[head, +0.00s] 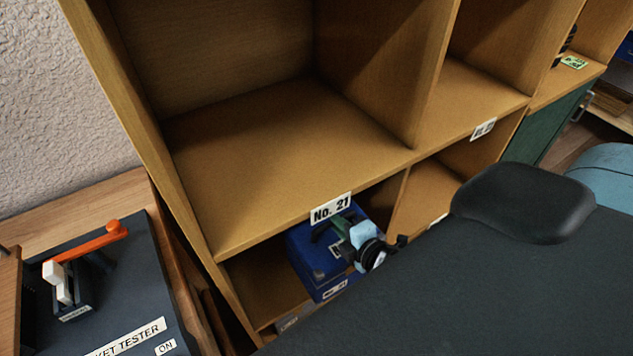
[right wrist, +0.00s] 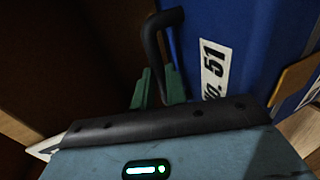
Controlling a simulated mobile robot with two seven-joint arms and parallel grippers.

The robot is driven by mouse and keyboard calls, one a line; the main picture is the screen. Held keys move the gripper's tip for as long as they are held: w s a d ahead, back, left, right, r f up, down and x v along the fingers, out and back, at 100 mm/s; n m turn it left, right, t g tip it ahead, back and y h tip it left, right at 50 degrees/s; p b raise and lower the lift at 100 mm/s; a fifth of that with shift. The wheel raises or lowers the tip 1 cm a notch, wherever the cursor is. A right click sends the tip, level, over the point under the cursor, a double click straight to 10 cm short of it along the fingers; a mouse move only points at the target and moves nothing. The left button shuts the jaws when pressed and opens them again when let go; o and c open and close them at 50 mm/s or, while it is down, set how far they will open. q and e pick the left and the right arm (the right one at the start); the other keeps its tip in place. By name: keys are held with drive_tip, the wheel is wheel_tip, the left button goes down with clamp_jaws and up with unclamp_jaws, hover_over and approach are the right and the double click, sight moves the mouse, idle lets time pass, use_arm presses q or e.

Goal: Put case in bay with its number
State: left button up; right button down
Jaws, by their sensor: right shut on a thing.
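The blue case (head: 308,262) is at the opening of the lower left bay (head: 262,285), below the shelf edge labelled No. 21 (head: 331,207). I cannot tell how much of it is inside. In the right wrist view the case (right wrist: 270,40) carries a white label reading No. 51 (right wrist: 215,70) and a black handle (right wrist: 153,40). My right gripper (head: 338,228), with green fingers, is shut on that handle; its fingertips also show in the right wrist view (right wrist: 156,86). The lower left bay's label (head: 288,324) is mostly hidden. My left gripper is out of view.
The upper left bay (head: 270,150) and the bay to its right (head: 475,95) look empty. A tester box (head: 120,290) with an orange lever (head: 92,242) stands at left. A dark green panel (head: 553,125) stands at right. My dark body parts cover the lower right.

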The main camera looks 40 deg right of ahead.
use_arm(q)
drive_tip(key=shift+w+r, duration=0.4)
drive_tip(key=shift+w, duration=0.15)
use_arm(e)
drive_tip(key=w+a, duration=0.3)
drive_tip(key=w, duration=1.1)
drive_tip(key=shift+f, duration=0.35)
drive_tip(key=shift+w+a, duration=0.1)
drive_tip(key=shift+w, duration=0.05)
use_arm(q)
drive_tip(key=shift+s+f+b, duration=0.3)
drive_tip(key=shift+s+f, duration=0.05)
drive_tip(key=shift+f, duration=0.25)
use_arm(e)
drive_tip(key=f, duration=0.3)
drive_tip(key=shift+w+a+f, duration=0.1)
drive_tip(key=shift+w+f, duration=0.2)
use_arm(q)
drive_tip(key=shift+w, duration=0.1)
